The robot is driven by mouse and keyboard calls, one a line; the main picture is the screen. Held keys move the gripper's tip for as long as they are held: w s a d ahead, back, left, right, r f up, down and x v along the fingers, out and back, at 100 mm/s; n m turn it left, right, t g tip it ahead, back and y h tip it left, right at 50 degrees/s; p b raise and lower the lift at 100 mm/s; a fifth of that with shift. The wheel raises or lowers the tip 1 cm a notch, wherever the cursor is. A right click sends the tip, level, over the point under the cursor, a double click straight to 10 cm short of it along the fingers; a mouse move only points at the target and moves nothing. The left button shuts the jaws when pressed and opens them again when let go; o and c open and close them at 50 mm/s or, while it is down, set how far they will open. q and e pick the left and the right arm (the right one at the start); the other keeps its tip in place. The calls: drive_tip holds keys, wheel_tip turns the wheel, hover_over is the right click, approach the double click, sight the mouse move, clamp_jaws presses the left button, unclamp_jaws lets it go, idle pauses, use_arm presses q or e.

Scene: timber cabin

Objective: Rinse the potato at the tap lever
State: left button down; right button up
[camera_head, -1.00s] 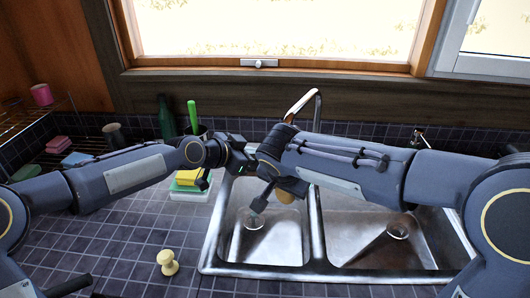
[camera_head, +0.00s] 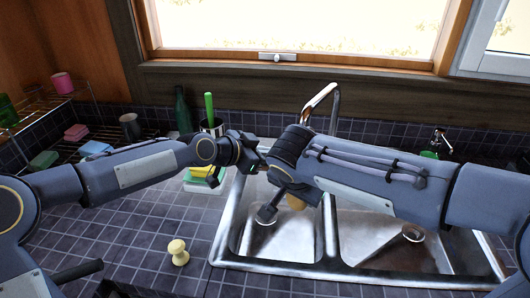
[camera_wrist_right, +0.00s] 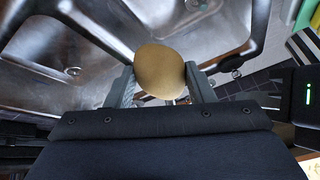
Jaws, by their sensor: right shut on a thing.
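The potato (camera_wrist_right: 160,70) is brown and rounded, held between the two fingers of my right gripper (camera_wrist_right: 161,82) in the right wrist view. In the head view the potato (camera_head: 296,202) shows partly below my right forearm, above the left sink basin. The chrome tap (camera_head: 322,98) rises behind the sink, its lower part hidden by my right arm. I cannot make out its lever clearly. My left gripper (camera_head: 247,156) is at the sink's back left, near the sponges; its jaws are too dark and small to read.
The double steel sink (camera_head: 329,235) has two basins. Stacked sponges (camera_head: 203,174), a cup with a green-handled tool (camera_head: 209,122) and a green bottle (camera_head: 183,110) stand left of it. A yellow knob-shaped object (camera_head: 178,252) stands on the front counter. A dispenser (camera_head: 438,143) stands back right.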

drive_tip(key=shift+s+a+b, duration=0.25)
drive_tip(key=shift+s, duration=0.45)
drive_tip(key=shift+s+a+b, duration=0.2)
drive_tip(key=shift+s+a, duration=0.05)
drive_tip(key=shift+s, duration=0.45)
drive_tip(key=shift+s+a+b, duration=0.25)
drive_tip(key=shift+s, duration=0.45)
drive_tip(key=p, duration=0.1)
approach(294, 208)
wheel_tip(294, 208, down, 2)
drive_tip(key=s, duration=0.2)
drive_tip(key=shift+s+a+f, duration=0.1)
drive_tip(key=shift+s+a, duration=0.15)
idle(0.3)
